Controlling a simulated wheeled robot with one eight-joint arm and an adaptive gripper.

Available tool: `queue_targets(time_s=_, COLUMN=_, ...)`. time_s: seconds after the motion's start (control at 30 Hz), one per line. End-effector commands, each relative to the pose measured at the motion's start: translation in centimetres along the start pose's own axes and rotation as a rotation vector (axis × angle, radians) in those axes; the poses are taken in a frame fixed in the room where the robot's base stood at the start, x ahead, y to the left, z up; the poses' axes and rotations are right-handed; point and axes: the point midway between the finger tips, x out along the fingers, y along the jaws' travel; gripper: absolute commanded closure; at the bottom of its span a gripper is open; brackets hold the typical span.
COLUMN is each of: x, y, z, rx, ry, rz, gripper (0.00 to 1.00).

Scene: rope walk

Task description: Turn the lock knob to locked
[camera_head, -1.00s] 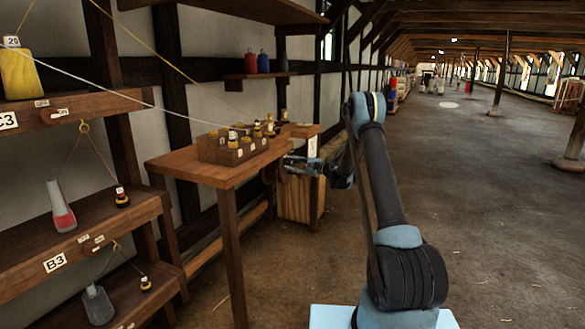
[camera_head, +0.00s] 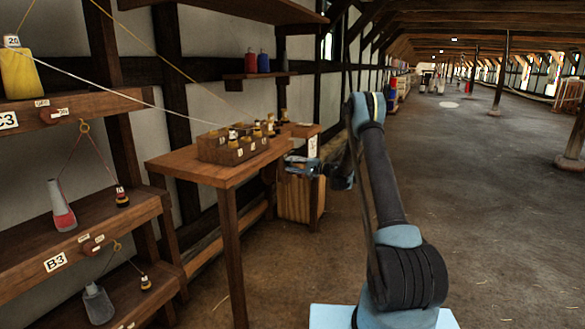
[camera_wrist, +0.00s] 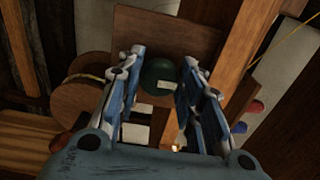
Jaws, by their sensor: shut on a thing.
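A dark green round knob (camera_wrist: 160,75) with a small pale mark on its face shows in the wrist view, in front of a brown wooden board (camera_wrist: 165,28). I take it to be the lock knob. My gripper (camera_wrist: 161,78) has one blue finger on each side of the knob and is shut on it. White labels (camera_wrist: 136,132) lie below the knob, partly covered by the fingers; I cannot read them. In the head view my gripper (camera_head: 298,165) is beyond the right end of the wooden bench, and the knob cannot be made out there.
A wooden wheel (camera_wrist: 82,105) with yellow cord stands left of the knob, and a wooden post (camera_wrist: 245,65) is close on the right. The bench (camera_head: 185,166) carries a box (camera_head: 232,154) of small items.

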Motion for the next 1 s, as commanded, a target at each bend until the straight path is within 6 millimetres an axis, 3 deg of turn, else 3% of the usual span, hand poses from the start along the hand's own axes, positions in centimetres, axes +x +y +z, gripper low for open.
queue_targets(time_s=0.57, x=0.02, y=0.31, z=0.23, rx=-0.032, ry=-0.004, rz=0.005, gripper=0.9)
queue_targets(time_s=0.6, x=0.03, y=0.31, z=0.23, rx=-0.032, ry=-0.005, rz=0.005, gripper=0.57)
queue_targets(time_s=0.63, x=0.03, y=0.3, z=0.22, rx=-0.032, ry=-0.005, rz=0.005, gripper=0.5)
queue_targets(time_s=1.0, x=-0.09, y=0.12, z=0.06, rx=-0.029, ry=-0.001, rz=0.002, gripper=0.47)
